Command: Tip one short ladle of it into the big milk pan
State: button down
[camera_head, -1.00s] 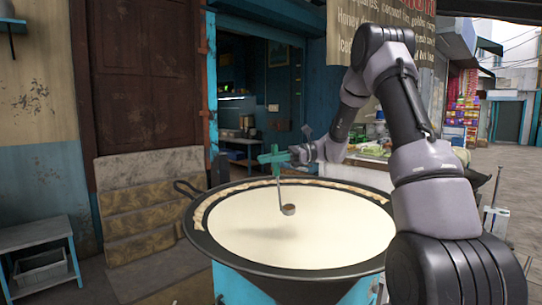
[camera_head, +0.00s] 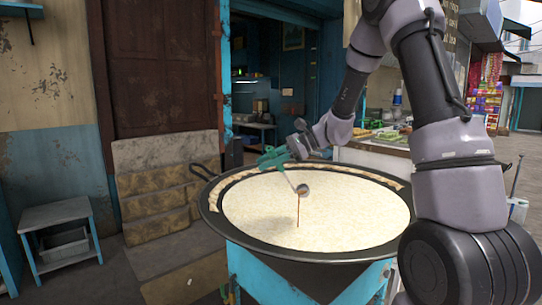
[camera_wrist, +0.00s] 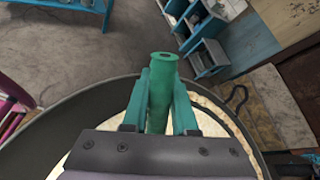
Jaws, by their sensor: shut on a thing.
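The big milk pan (camera_head: 300,254) is wide and black-rimmed, and pale cream milk (camera_head: 350,215) with a speckled surface fills its floor. My gripper (camera_head: 284,157) is shut on the green handle of the ladle and holds it over the pan's far side. The ladle's small cup (camera_head: 302,190) is tipped, and a thin brown stream (camera_head: 298,211) runs from it down to the milk. In the wrist view the ladle handle (camera_wrist: 161,68) stands between my gripper's green fingers (camera_wrist: 160,105); the cup is hidden there. The pan rim (camera_wrist: 62,122) curves behind it.
The pan sits on a blue stand (camera_head: 250,275). A loop handle (camera_head: 201,172) sticks out at its far left. A grey-topped stool (camera_head: 55,212) stands at the left. A counter with food (camera_head: 385,140) lies behind the pan at the right. Stone steps (camera_head: 160,175) are beside the wall.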

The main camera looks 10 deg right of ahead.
jog(key=s+a+f+n+t+h, duration=0.1)
jog(key=s+a+f+t+h, duration=0.1)
jog(key=f, duration=0.4)
jog(key=s+a+f+n+t+h, duration=0.1)
jog(key=s+a+f+n+h, duration=0.1)
jog(key=f, duration=0.5)
jog(key=shift+f+n+t+h, duration=0.2)
jog(key=shift+n+t+h, duration=0.15)
jog(key=shift+h, duration=0.25)
jog(key=shift+a+r, duration=0.1)
